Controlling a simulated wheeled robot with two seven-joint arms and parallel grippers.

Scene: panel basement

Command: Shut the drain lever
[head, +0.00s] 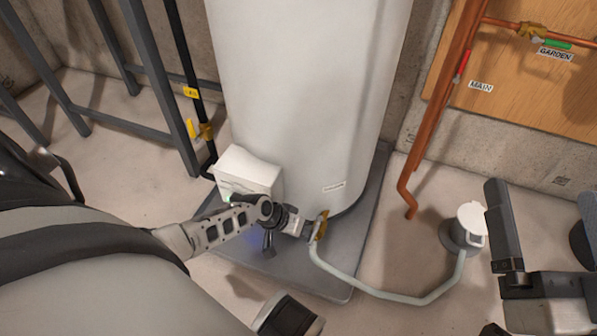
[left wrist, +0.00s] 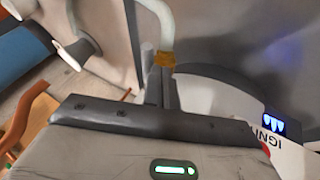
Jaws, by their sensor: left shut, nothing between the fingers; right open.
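The brass drain valve (head: 321,224) sits low on the front of the white water heater (head: 305,90), with a pale hose (head: 390,296) running from it. In the left wrist view the brass fitting (left wrist: 165,60) shows just beyond my fingertips. I cannot make out the lever apart from the fitting; my gripper may hide it. My left gripper (head: 302,229) is shut and empty, with its tips right beside the valve; whether they touch it I cannot tell. It also shows in the left wrist view (left wrist: 160,92). My right gripper (head: 542,215) is open and empty at the right edge.
A white control box (head: 247,172) juts from the heater just above my left wrist. The hose ends at a floor drain (head: 466,229). Copper pipes (head: 440,110) stand at right. A grey metal frame (head: 155,80) stands at left. The floor between pipes and drain is clear.

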